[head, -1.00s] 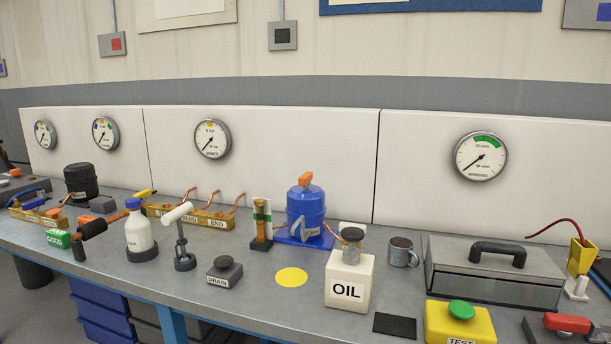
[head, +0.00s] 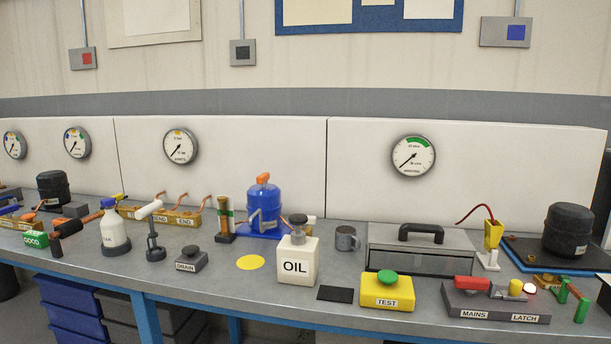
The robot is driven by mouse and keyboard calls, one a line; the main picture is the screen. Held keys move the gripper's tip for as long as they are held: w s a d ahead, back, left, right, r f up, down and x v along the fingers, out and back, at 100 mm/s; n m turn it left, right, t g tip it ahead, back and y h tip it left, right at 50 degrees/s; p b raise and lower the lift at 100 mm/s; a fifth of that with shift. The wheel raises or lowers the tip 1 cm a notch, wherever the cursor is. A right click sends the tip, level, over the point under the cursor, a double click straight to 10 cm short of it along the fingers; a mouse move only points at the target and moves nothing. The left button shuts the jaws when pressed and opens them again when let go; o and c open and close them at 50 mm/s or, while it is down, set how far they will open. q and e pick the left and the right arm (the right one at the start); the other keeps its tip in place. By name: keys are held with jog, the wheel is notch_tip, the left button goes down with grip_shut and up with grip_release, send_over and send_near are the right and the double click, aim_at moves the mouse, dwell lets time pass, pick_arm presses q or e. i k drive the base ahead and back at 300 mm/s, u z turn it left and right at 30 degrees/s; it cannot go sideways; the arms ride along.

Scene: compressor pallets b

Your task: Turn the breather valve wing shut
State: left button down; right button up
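No part carries a readable breather label, so I cannot tell for sure which is the breather valve wing. A blue vessel (head: 264,207) stands at the back middle with an orange piece (head: 263,178) on top. A brass manifold (head: 172,217) with upright copper pipes lies further left. A small yellow handle (head: 121,197) shows at its left end. A yellow piece (head: 515,287) sits on the grey MAINS and LATCH base (head: 495,302) at the right. Neither gripper is in view.
On the bench stand an OIL bottle (head: 297,262), a mug (head: 346,238), a grey case (head: 421,254), a TEST button box (head: 387,292), a DRAIN button (head: 191,258) and a white bottle (head: 114,231). A black compressor (head: 567,229) is at the far right. A yellow disc (head: 250,262) lies flat.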

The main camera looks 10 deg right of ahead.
aim_at(262, 178)
jog(key=z, duration=1)
jog(key=i, duration=0.95)
jog(key=u, duration=1.2)
